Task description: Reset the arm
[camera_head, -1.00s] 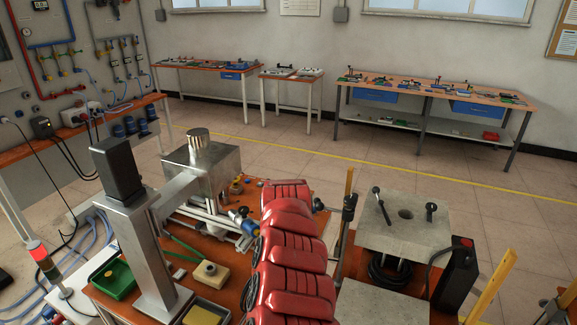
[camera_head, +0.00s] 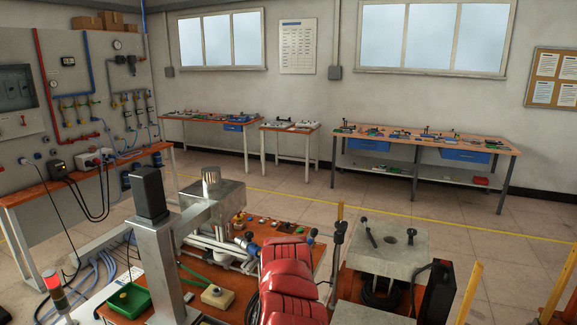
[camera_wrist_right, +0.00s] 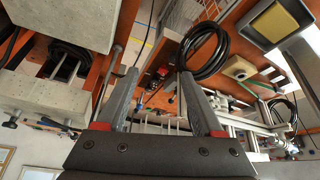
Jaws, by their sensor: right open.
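My right arm, red and segmented (camera_head: 287,275), reaches forward from the bottom middle of the head view, over the orange-brown workbench. Its gripper is hidden there. In the right wrist view my right gripper (camera_wrist_right: 155,100) shows two grey fingers spread apart with nothing between them. A black coiled cable (camera_wrist_right: 203,50) is seen beyond the fingertips. A concrete-grey block (camera_wrist_right: 72,22) lies to the left in that view. My left gripper is in neither view.
A metal column machine (camera_head: 165,265) stands left of the arm, with a green tray (camera_head: 128,300) beside it. A grey block stand (camera_head: 385,240) is to the right. Tables (camera_head: 430,145) line the back wall, with open floor (camera_head: 300,202) before them.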

